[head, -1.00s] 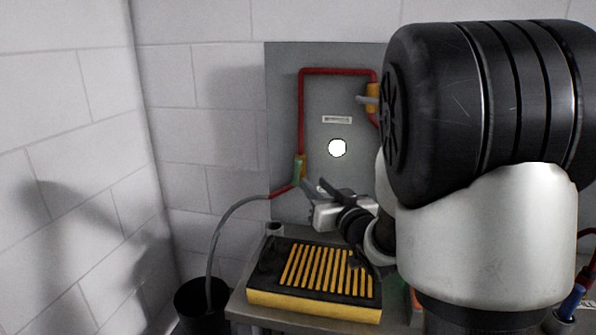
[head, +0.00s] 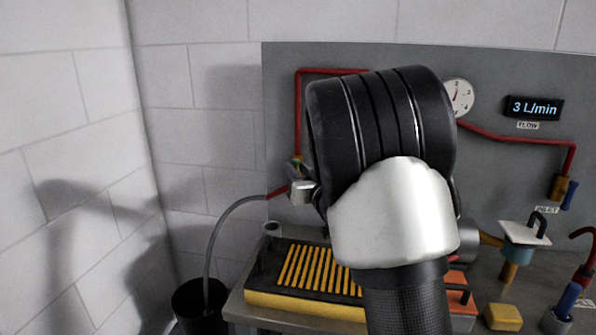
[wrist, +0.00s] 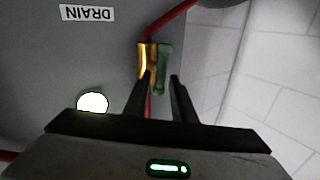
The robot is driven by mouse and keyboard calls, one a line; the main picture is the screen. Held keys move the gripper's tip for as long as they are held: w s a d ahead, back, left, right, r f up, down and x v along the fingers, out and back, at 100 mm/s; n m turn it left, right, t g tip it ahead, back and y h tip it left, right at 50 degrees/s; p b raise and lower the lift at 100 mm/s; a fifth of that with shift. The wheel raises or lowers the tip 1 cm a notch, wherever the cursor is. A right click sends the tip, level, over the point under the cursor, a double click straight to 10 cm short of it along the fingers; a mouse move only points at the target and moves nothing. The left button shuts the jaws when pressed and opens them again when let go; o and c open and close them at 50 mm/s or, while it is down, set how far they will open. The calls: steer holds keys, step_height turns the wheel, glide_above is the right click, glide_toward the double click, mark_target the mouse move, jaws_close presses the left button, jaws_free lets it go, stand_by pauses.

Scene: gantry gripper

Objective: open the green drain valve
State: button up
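The drain valve's green handle (wrist: 164,58) shows in the wrist view beside its brass-coloured body (wrist: 146,60) on a red pipe. The handle lies nearly in line with the pipe. My gripper (wrist: 162,78) is open, and its two dark fingers point at the valve. The lower end of the handle appears between the fingertips, with a gap on the right; I cannot tell whether the left finger touches it. In the head view, my gripper (head: 296,170) is at the valve and my arm hides most of it.
A "DRAIN" label (wrist: 88,13) and a round white light (wrist: 92,103) are on the grey panel (head: 283,100). A black-and-yellow slatted tray (head: 290,300) is below. A grey hose runs into a black bucket (head: 190,310). A flow display (head: 535,108) reads 3 L/min.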

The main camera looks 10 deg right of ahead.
jaws_close()
steer(key=shift+a+n+g, duration=0.15)
steer(key=shift+n+g, duration=0.35)
steer(key=shift+n, duration=0.1)
steer(key=shift+o, duration=1.6)
jaws_free()
steer(key=v, duration=1.7)
steer(key=shift+s+p, duration=0.2)
steer(key=shift+p, duration=0.15)
